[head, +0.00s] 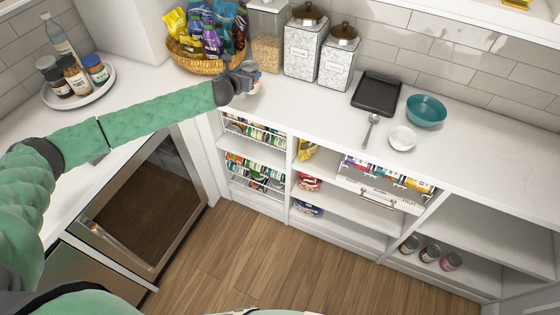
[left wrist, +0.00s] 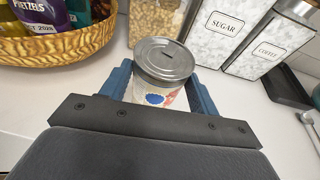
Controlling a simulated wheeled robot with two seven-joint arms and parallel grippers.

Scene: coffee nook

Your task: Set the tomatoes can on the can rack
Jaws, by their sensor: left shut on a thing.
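My left gripper (head: 246,76) is over the white counter, just right of the snack basket. In the left wrist view its blue fingers (left wrist: 162,88) are shut on a can (left wrist: 165,60) with a silver lid and a white label with blue and red marks. The can looks upright; I cannot read its name, and whether it touches the counter is unclear. In the head view the gripper mostly hides it. The can rack (head: 256,171), white wire shelves full of cans, stands in the left bay below the counter. My right gripper is not in view.
A wicker basket (head: 207,65) of snacks is left of the gripper. A clear grain jar (head: 267,40), a sugar canister (head: 303,48) and a coffee canister (head: 339,62) stand behind. A black tray (head: 376,93) and teal bowl (head: 426,109) are farther right. The counter's front edge overhangs the rack.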

